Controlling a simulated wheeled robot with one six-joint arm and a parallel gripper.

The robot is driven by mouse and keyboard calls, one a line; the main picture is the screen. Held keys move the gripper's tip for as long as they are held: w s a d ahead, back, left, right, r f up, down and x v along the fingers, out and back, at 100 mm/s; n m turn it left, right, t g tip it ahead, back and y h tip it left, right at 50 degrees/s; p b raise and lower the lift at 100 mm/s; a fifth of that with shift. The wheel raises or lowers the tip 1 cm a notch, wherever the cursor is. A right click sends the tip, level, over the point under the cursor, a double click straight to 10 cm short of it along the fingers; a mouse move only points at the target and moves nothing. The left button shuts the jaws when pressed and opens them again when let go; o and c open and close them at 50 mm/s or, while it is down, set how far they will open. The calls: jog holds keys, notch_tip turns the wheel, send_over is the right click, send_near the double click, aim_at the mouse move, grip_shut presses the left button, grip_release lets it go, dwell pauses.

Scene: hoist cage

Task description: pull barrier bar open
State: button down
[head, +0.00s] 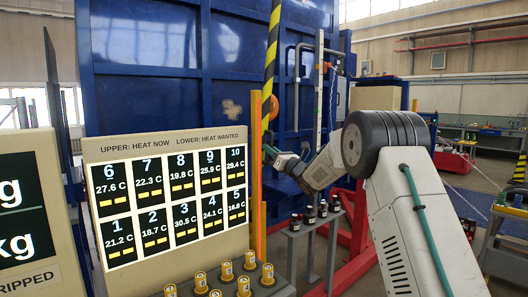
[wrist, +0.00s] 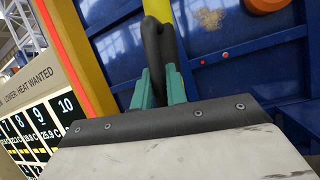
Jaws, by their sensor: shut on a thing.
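The barrier bar (head: 272,50) is a yellow and black striped bar standing nearly upright, slightly tilted, in front of a blue metal wall. Its lower end reaches down to my gripper (head: 271,152). In the wrist view, the bar's yellow part (wrist: 157,10) shows at the top, with a dark looped part (wrist: 160,45) below it. The two teal fingers of my gripper (wrist: 158,86) are shut on this dark part. The exact contact is partly hidden behind the pale wrist body.
An orange post (head: 256,165) stands close left of my gripper, beside a numbered temperature panel (head: 167,195). Yellow-topped cylinders (head: 227,270) stand below the panel. Dark bottles (head: 310,214) stand on a grey stand at right. A blue ribbed wall (head: 150,60) rises behind.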

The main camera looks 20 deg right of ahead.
jog(key=shift+r, duration=0.1)
jog(key=c, duration=1.4)
grip_release()
jog(key=shift+a, duration=0.1)
jog(key=shift+s+d+f, duration=0.2)
jog(key=v, duration=0.7)
jog(key=shift+s, duration=0.1)
